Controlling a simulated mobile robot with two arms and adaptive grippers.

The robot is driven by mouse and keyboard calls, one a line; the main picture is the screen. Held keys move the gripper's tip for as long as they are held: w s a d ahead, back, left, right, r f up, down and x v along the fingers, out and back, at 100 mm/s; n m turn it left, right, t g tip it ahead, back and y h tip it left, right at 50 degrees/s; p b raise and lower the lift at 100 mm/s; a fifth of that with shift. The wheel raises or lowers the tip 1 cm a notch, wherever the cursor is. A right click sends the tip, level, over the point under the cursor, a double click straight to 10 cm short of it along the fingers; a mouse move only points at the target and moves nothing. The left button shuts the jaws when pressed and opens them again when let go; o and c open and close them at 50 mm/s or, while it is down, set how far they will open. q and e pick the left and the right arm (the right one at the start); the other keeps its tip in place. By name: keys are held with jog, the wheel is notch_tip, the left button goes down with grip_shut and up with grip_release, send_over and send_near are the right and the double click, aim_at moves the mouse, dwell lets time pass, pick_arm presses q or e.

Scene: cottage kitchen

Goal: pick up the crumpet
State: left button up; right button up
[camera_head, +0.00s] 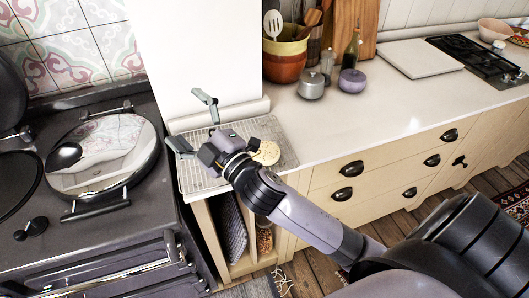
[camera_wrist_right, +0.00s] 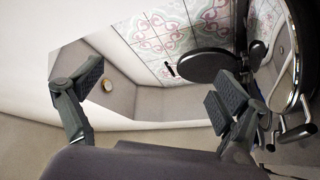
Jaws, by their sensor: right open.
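The crumpet (camera_head: 267,153) is a round, pale golden disc on a wire rack (camera_head: 284,150) in the head view. My right wrist partly covers its left side. My right gripper (camera_head: 190,121) is open and empty, above the rack's left part and to the left of the crumpet. Its fingers point left, away from the crumpet. In the right wrist view the open fingers (camera_wrist_right: 155,95) stand wide apart with nothing between them, and the crumpet does not show. My left gripper is not in view.
A dark stove (camera_head: 60,235) with a round shiny lid (camera_head: 118,150) stands left of the rack. A white wall block (camera_head: 205,50) rises behind the rack. Pots (camera_head: 311,86) and a utensil crock (camera_head: 286,62) stand at the back. The counter (camera_head: 340,125) right of the rack is clear.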

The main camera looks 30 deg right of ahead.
jog(key=s+a+r+n+g+y, duration=0.1)
jog(key=a+r+n+g+y, duration=0.1)
jog(key=a+r+n+y, duration=0.75)
jog(key=s+a+n+g+y, duration=0.15)
jog(key=n+g+y, duration=0.35)
jog(key=n, duration=0.5)
jog(key=n+g+h+p, duration=0.2)
jog(key=n+g+h, duration=1.2)
jog(key=h, duration=0.5)
send_over(265, 150)
jog(key=shift+n+t, duration=0.35)
jog(key=shift+t, duration=0.25)
jog(key=f, duration=2.2)
jog(key=shift+s+d, duration=0.1)
jog(key=shift+s, duration=0.25)
jog(key=f+p, duration=0.1)
jog(key=f, duration=0.2)
jog(key=f+p, duration=0.1)
jog(key=f, duration=0.1)
jog(key=shift+w+f+p, duration=0.2)
jog(key=shift+w+p, duration=0.15)
jog(key=shift+f, duration=0.25)
